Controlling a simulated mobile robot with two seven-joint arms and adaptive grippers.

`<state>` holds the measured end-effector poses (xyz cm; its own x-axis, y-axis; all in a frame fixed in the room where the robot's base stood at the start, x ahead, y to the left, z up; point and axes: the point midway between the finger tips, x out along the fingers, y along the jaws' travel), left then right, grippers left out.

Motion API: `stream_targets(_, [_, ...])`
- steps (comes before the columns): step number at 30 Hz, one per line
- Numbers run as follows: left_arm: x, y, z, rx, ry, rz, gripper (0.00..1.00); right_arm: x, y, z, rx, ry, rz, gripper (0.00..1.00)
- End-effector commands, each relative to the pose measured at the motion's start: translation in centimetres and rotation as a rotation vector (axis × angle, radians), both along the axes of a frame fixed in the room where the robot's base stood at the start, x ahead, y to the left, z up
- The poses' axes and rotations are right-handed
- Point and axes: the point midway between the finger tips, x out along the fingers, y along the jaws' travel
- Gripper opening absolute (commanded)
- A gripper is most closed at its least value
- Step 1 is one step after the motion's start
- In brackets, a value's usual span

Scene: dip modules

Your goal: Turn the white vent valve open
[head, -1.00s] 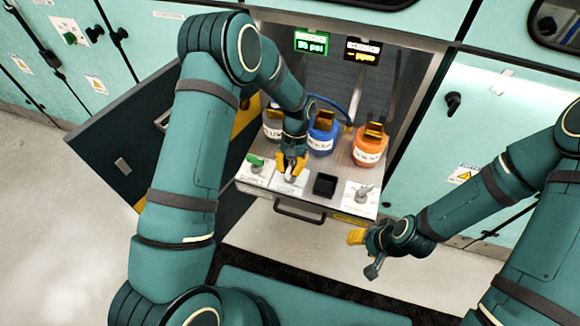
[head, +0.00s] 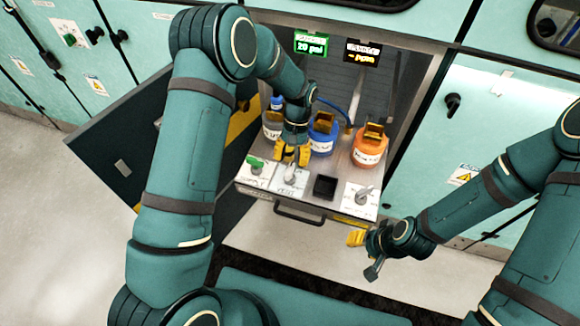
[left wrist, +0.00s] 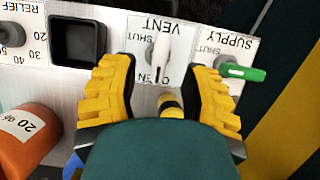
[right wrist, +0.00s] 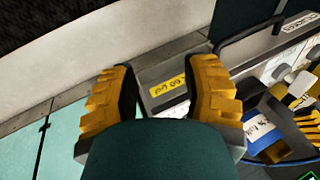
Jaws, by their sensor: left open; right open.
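The white vent valve (head: 291,174) is on its VENT plate on the front ledge of the pulled-out drawer. In the left wrist view its white lever (left wrist: 161,52) lies lengthwise, its near end by the OPEN lettering, with SHUT printed on the plate. My left gripper (head: 291,154) is open just behind the valve. In its wrist view the fingers stand apart on either side of the plate, not touching the lever. My right gripper (head: 357,238) is open and empty, in front of the drawer's right corner.
A green supply handle (head: 255,162) is left of the valve. A black square socket (head: 325,186) and a relief knob (head: 364,192) are to its right. Blue (head: 322,144) and orange (head: 368,155) bottles stand behind. A green display (head: 311,44) reads about 20 psi.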

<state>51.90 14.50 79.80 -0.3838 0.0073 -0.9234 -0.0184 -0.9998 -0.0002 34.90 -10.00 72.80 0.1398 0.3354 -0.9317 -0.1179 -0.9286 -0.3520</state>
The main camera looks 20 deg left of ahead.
Motion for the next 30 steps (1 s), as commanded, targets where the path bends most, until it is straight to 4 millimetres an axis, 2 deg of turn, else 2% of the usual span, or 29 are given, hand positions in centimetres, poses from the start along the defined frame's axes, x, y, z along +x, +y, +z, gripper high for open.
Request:
stream_targets(1, [0.6, 0.0, 1.2, -0.001, -0.006, 0.000, 0.46, 0.0, 0.0, 0.0, 0.000, 0.000, 0.000, 0.47])
stream_targets(6, [1.8, 0.0, 4.2, -0.001, -0.004, 0.000, 0.46, 0.0, 0.0, 0.0, 0.000, 0.000, 0.000, 0.47])
stream_targets(12, [2.8, 0.0, 6.6, 0.000, -0.002, -0.001, 0.46, 0.0, 0.0, 0.0, 0.000, 0.000, 0.000, 0.47])
stream_targets(17, [3.0, -0.1, 7.2, 0.000, 0.000, -0.001, 0.46, 0.0, 0.0, 0.0, 0.000, 0.000, 0.000, 0.47])
stream_targets(30, [3.0, 0.0, 7.3, 0.000, 0.001, -0.001, 0.46, 0.0, 0.0, 0.0, 0.000, 0.000, 0.000, 0.47])
